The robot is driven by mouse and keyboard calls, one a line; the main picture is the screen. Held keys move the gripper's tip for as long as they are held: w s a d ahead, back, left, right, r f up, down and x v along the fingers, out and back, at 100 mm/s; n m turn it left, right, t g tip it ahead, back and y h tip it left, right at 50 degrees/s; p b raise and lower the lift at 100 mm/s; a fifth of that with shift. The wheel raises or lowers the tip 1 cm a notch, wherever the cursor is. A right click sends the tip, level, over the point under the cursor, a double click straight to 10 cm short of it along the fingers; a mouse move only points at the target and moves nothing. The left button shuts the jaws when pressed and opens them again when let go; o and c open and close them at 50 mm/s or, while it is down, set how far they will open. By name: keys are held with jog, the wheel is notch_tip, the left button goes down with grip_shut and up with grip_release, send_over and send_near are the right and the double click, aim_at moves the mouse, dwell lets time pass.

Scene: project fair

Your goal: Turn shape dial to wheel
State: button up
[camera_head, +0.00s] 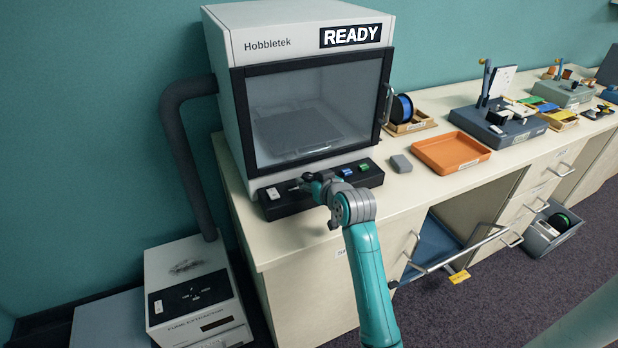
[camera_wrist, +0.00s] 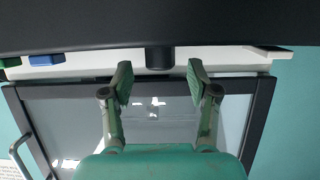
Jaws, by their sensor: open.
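The white Hobbletek machine (camera_head: 222,70) stands on the bench, its display reading READY. A black control strip (camera_head: 291,206) runs along its front foot; in the wrist view it crosses the top (camera_wrist: 230,35). A dark round knob (camera_wrist: 159,58), which looks like the dial, sticks out from the strip. My gripper (camera_wrist: 160,80) is open, its fingertips on either side of the knob's line and apart from it. In the head view my gripper (camera_head: 303,184) is at the strip and hides the dial. The dial's markings and setting cannot be read.
A white switch (camera_head: 273,194) sits left on the strip. Blue (camera_head: 345,172) and green (camera_head: 364,167) buttons sit right of my gripper. The machine's glass door (camera_head: 310,105) is shut. A grey block (camera_head: 401,163) and an orange tray (camera_head: 449,152) lie to the right.

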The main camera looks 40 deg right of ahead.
jog(key=shift+x, duration=1.2)
grip_shut()
jog(key=shift+h, duration=0.3)
jog(key=m+h, duration=0.1)
jog(key=m+g+h, duration=0.1)
jog(key=m, duration=0.1)
jog(key=m+g+h, duration=0.1)
jog(key=h, duration=0.1)
jog(key=shift+w+a+m, duration=0.15)
jog(key=shift+a+m, duration=0.15)
jog(key=m+g+h, duration=0.2)
jog(key=shift+w+a+m+h, duration=0.1)
jog(key=shift+m+h, duration=0.2)
jog(key=shift+m+g+h, duration=0.8)
jog(key=shift+m+g, duration=0.7)
jog(key=shift+g, duration=0.3)
